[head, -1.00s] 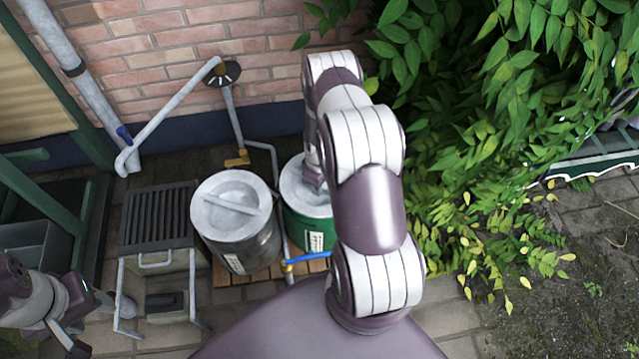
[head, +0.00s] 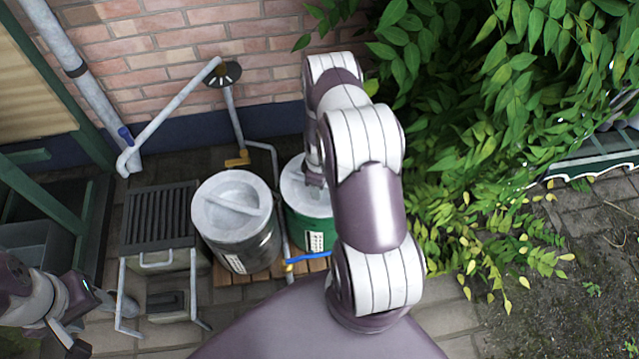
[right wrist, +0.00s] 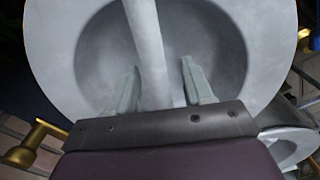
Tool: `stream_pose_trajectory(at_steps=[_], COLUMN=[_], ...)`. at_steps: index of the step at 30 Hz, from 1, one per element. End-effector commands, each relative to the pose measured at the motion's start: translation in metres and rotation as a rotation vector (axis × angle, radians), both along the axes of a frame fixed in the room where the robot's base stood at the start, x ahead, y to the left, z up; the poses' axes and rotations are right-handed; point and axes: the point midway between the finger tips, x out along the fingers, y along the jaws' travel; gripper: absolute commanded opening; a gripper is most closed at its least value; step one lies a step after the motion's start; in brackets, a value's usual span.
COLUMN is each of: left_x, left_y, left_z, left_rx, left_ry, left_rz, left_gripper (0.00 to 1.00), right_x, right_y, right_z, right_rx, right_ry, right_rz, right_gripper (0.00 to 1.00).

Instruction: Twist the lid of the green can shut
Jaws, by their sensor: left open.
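The green can (head: 313,232) stands at the wall, right of a dark grey can. Its pale grey round lid (head: 295,190) lies on top, partly hidden by my right arm. In the right wrist view the lid (right wrist: 90,60) fills the picture, with a raised bar (right wrist: 152,45) across its recess. My right gripper (right wrist: 160,75) has one finger on each side of the bar, close against it. In the head view its fingers are mostly hidden by the arm. My left gripper (head: 88,328) is open and empty at the lower left.
The dark grey can (head: 250,247) with its own barred lid (head: 232,203) stands close to the left. A blue-handled rod (head: 305,258) is in front of the green can. A brass tap (head: 237,160) and pipes are behind; leafy branches (head: 470,130) crowd the right.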

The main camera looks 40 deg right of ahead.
Motion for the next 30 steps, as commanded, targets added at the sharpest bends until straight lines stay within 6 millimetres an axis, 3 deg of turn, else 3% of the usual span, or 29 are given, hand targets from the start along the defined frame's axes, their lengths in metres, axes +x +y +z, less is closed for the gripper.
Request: stream_pose_trajectory(at_steps=[5, 12, 18, 30], left_x=[0.000, 0.000, 0.000, 0.000], left_y=[0.000, 0.000, 0.000, 0.000], left_z=[0.011, 0.044, 0.057, 0.058], left_rx=[0.000, 0.000, 0.000, 0.000], left_ry=[0.000, 0.000, 0.000, 0.000], left_rz=[0.000, 0.000, 0.000, 0.000], left_gripper=[0.51, 0.51, 0.51, 0.51], right_x=[0.001, 0.000, 0.000, -0.001], right_y=[0.000, 0.000, 0.000, 0.000], right_z=[0.018, 0.085, 0.120, 0.126], right_rx=[0.000, 0.000, -0.001, 0.001], right_ry=[-0.001, -0.001, -0.001, 0.002], right_rz=[0.000, 0.000, 0.000, -0.054], right_gripper=[0.51, 0.51, 0.51, 0.51])
